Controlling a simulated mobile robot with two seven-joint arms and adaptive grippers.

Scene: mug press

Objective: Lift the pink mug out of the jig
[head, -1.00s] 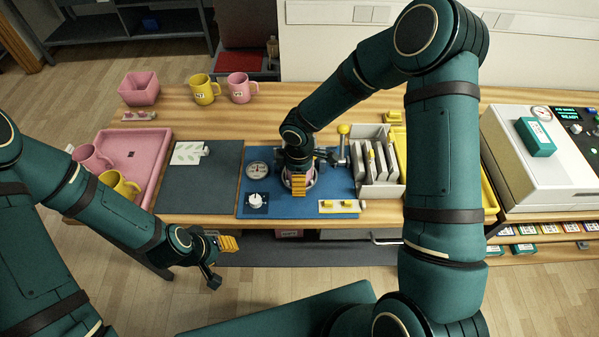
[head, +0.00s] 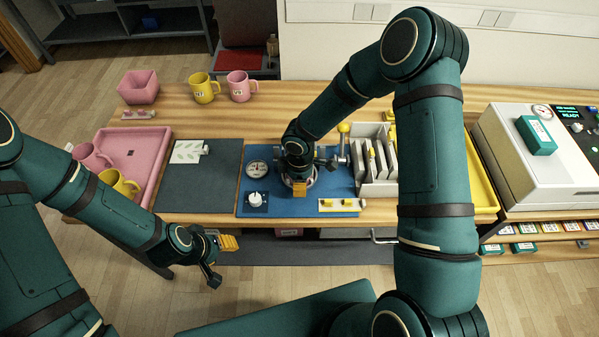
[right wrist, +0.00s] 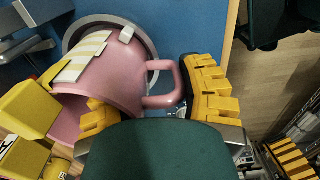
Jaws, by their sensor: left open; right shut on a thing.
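The pink mug (right wrist: 118,75) lies on its side in the right wrist view, with its handle (right wrist: 165,85) toward the fingers. A yellow-and-white striped patch (right wrist: 82,58) shows on its side. My right gripper (right wrist: 152,88) is shut on the mug, with yellow fingers either side of the handle. A grey ring-shaped part of the jig (right wrist: 142,38) shows just behind the mug. In the head view my right gripper (head: 299,187) is over the blue mat and largely hides the mug and jig. My left gripper (head: 220,260) is open and empty in front of the table.
The blue mat (head: 270,180) also holds a round gauge (head: 257,168) and a white knob (head: 256,198). A lever with a yellow ball (head: 344,128) stands close right of my gripper. The pink tray (head: 151,160) holds a pink and a yellow mug. The dark mat (head: 205,190) is mostly bare.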

